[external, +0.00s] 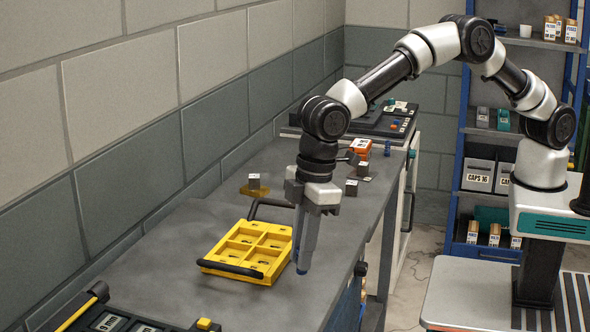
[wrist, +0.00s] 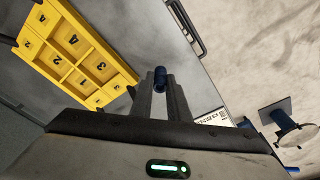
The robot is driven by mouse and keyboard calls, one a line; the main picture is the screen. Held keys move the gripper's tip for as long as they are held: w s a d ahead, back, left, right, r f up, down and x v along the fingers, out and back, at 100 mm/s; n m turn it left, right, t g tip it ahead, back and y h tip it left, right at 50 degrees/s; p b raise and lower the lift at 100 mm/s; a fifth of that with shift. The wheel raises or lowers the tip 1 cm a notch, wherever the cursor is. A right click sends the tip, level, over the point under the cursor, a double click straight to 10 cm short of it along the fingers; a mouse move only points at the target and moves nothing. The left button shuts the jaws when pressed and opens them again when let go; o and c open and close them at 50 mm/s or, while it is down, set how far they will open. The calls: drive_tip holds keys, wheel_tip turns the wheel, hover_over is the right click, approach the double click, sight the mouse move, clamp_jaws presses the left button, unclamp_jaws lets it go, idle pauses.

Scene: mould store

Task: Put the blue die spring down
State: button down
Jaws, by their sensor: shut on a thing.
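My gripper (external: 303,262) hangs over the grey bench top beside the right edge of the yellow tray, fingers pointing down. In the wrist view, my gripper (wrist: 161,84) is shut on the blue die spring (wrist: 160,74), a small dark blue cylinder between the fingertips. In the external view the spring is hard to tell from the fingertips. The yellow tray (external: 210,265) has numbered compartments and black handles. The tray also shows at the upper left of the wrist view (wrist: 60,25). I cannot tell whether the spring touches the bench.
Small grey blocks (external: 351,187) and an orange box (external: 360,147) stand farther back on the bench (external: 200,300). A small blue item (external: 387,147) is near them. A dark labelled case (external: 120,318) lies at the front left. The bench's right edge is close to my gripper.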

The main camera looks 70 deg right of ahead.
drive_tip(key=shift+f, duration=2.25)
drive_tip(key=shift+f, duration=0.1)
drive_tip(key=shift+f, duration=0.15)
drive_tip(key=c, duration=1.7)
unclamp_jaws()
drive_tip(key=shift+r, duration=0.2)
drive_tip(key=r, duration=0.4)
drive_tip(key=d+r, duration=0.1)
drive_tip(key=r, duration=0.3)
drive_tip(key=s+r, duration=0.1)
drive_tip(key=r, duration=0.3)
drive_tip(key=shift+s+d, duration=0.1)
drive_tip(key=shift+d, duration=0.1)
drive_tip(key=shift+r, duration=0.1)
